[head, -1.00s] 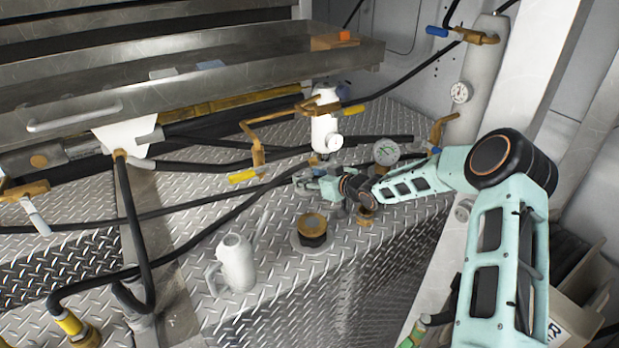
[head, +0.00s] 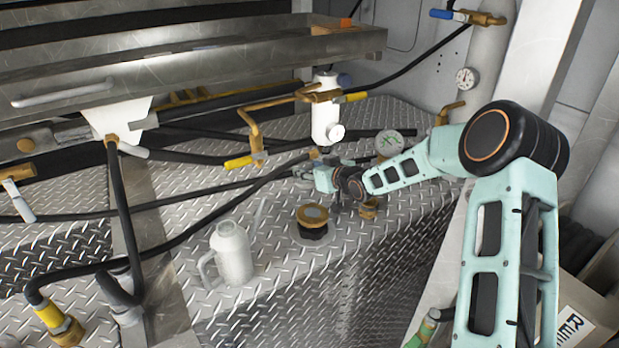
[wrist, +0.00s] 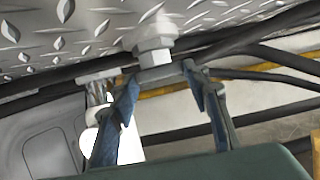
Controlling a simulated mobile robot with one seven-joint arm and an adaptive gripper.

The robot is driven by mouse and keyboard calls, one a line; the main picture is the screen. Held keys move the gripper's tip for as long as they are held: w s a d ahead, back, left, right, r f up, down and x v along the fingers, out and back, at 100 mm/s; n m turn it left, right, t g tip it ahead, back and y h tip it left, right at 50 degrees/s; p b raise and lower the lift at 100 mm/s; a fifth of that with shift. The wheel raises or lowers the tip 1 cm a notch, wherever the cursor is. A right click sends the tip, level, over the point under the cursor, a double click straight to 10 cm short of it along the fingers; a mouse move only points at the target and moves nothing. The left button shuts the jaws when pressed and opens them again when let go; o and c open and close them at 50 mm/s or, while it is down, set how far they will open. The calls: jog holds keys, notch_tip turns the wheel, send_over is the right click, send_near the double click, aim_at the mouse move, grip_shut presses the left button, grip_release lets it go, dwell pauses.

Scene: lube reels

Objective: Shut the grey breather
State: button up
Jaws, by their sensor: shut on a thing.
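The grey breather (wrist: 155,48) shows in the wrist view as a pale grey hex-sided fitting against the diamond plate. My gripper (wrist: 160,72) has its two blue-grey fingers on either side of the fitting's lower part, shut on it. In the head view my gripper (head: 303,172) is low over the diamond-plate deck, just below the white cylinder with a gauge.
A white jug (head: 231,255) stands front left.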

dwell(0.4)
jog(key=o, duration=1.2)
jog(key=shift+c, duration=0.2)
jog(key=v, duration=1.2)
